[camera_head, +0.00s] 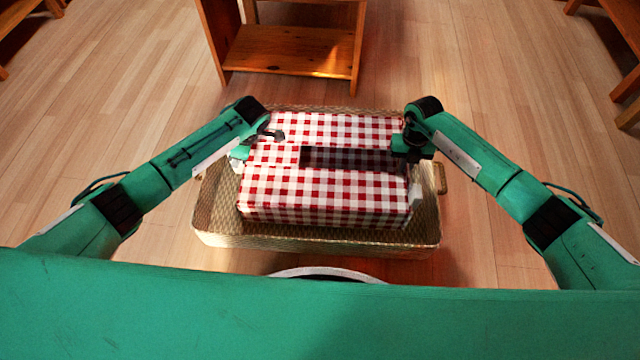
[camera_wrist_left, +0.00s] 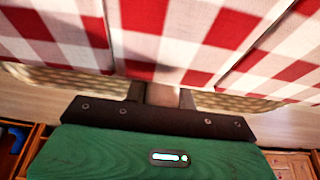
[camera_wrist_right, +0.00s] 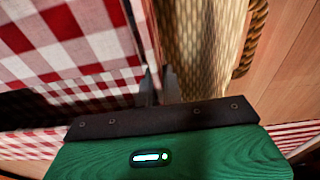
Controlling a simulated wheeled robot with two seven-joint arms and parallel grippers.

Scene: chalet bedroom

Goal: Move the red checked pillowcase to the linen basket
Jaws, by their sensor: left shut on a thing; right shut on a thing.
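The red checked pillowcase (camera_head: 325,196) is a boxy red and white bundle with a dark slot across its middle. In the head view it sits over the woven linen basket (camera_head: 215,222), within the outline of its rim. I cannot tell whether it touches the basket floor. My left gripper (camera_head: 241,155) is shut on the pillowcase's left side; its cloth fills the top of the left wrist view (camera_wrist_left: 160,40). My right gripper (camera_head: 410,160) is shut on the right side, and the right wrist view shows the cloth (camera_wrist_right: 75,40) beside the basket's weave (camera_wrist_right: 200,45). The fingertips are partly hidden.
A wooden shelf unit (camera_head: 290,50) stands on the floor just beyond the basket. The basket has a handle (camera_head: 440,178) on its right. Wooden furniture (camera_head: 625,90) stands at the far right edge. The plank floor is clear on both sides.

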